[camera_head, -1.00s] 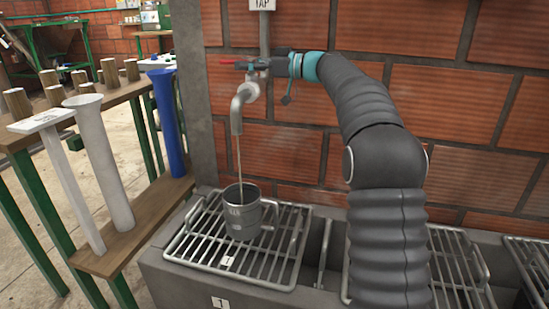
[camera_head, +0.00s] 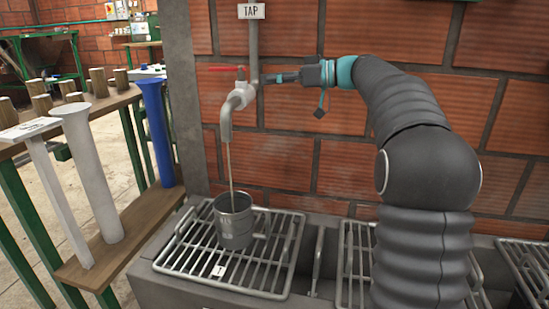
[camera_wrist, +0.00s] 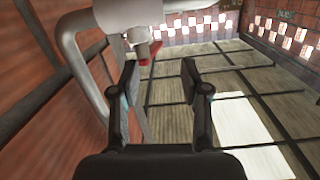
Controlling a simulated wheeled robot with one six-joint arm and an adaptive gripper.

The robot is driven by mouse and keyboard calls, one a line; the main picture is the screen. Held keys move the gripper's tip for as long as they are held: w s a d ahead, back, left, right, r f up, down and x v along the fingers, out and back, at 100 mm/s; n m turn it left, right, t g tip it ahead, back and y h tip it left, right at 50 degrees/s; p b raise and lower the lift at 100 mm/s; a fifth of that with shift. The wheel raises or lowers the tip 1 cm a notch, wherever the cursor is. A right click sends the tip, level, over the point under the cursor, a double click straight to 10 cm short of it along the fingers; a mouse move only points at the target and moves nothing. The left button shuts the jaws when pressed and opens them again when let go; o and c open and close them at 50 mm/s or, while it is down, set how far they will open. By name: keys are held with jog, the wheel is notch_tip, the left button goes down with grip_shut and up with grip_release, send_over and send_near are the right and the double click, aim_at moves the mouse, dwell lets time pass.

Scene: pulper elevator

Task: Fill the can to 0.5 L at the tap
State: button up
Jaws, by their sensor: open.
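The grey metal can (camera_head: 235,222) stands upright on a slatted rack under the tap. A thin stream runs from the tap spout (camera_head: 226,128) into the can's mouth. The level inside cannot be read. The tap's red lever (camera_head: 229,69) lies across the top of the white valve body and points left; it also shows in the wrist view (camera_wrist: 147,52). My gripper (camera_head: 268,79) is just right of the valve. In the wrist view my gripper (camera_wrist: 160,70) has its fingers apart with nothing held between them; the lever is beyond the left fingertip.
A label reading TAP (camera_head: 251,11) hangs on the pipe above. The slatted rack (camera_head: 190,262) sits over a stone trough, with more racks to the right. A wooden bench with a blue tube (camera_head: 157,130) and pale tubes stands at left. A brick wall is behind.

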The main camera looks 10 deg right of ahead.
jog(key=s+a+f+m+h, duration=0.1)
jog(key=s+f+m+h, duration=0.2)
jog(key=s, duration=0.7)
jog(key=s+a+f+m+g+h+p, duration=0.1)
jog(key=s+f+m+h, duration=0.3)
jog(key=s+f, duration=0.4)
jog(key=shift+s+a+m+g+h, duration=0.3)
jog(key=shift+s+a+h, duration=0.35)
jog(key=shift+s, duration=0.95)
jog(key=shift+f, duration=0.1)
